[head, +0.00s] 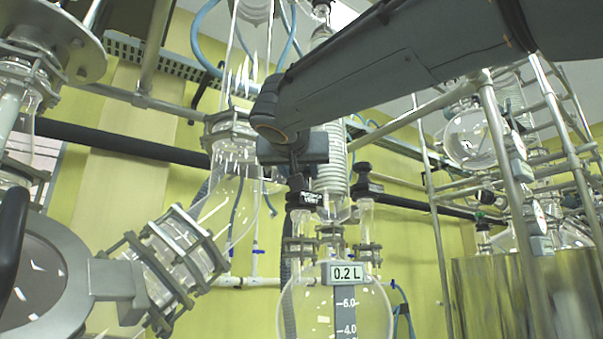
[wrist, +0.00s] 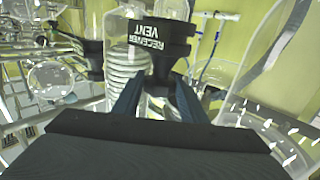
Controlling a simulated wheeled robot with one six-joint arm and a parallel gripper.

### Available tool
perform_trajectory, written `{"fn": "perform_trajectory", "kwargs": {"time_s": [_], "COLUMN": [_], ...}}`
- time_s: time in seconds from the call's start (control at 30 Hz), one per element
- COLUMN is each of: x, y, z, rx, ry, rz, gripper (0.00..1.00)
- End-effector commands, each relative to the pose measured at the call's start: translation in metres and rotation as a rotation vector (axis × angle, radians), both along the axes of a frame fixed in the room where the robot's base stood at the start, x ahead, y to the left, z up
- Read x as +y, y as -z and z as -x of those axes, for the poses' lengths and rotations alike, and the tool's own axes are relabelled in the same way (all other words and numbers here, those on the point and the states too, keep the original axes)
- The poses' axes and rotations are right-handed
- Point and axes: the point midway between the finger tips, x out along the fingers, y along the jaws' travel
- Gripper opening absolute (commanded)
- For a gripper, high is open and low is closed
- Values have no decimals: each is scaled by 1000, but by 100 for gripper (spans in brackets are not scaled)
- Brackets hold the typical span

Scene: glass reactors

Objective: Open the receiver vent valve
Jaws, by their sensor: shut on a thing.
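The receiver vent valve (head: 310,199) is a black knob with a white-lettered tag, on a glass neck above the round receiver flask (head: 335,300). In the wrist view its black body and "RECEIVER VENT" tag (wrist: 148,52) show upside down, just beyond the fingertips. My gripper (head: 297,181) points down onto the valve from above and is shut on its top. In the wrist view my gripper (wrist: 160,85) has one finger on each side of the valve's stem. The exact contact is partly hidden by the fingers.
A second black valve (head: 364,182) stands close to the right, also visible in the wrist view (wrist: 82,48). A coiled glass condenser (head: 331,160) rises behind. A large glass vessel (head: 235,185) stands left. Metal frame poles and a steel vessel (head: 490,290) fill the right.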

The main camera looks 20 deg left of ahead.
Motion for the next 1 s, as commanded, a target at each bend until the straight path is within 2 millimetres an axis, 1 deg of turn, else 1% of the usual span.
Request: {"fn": "perform_trajectory", "kwargs": {"time_s": [0.17, 0.63, 1.0], "x": [-1, -2, -1], "y": [1, 4, 5], "z": [-1, -3, -3], "rx": [3, 12, 15], "ry": [-21, -175, -262], "rz": [0, 7, 11], "gripper": [16, 16, 16]}}
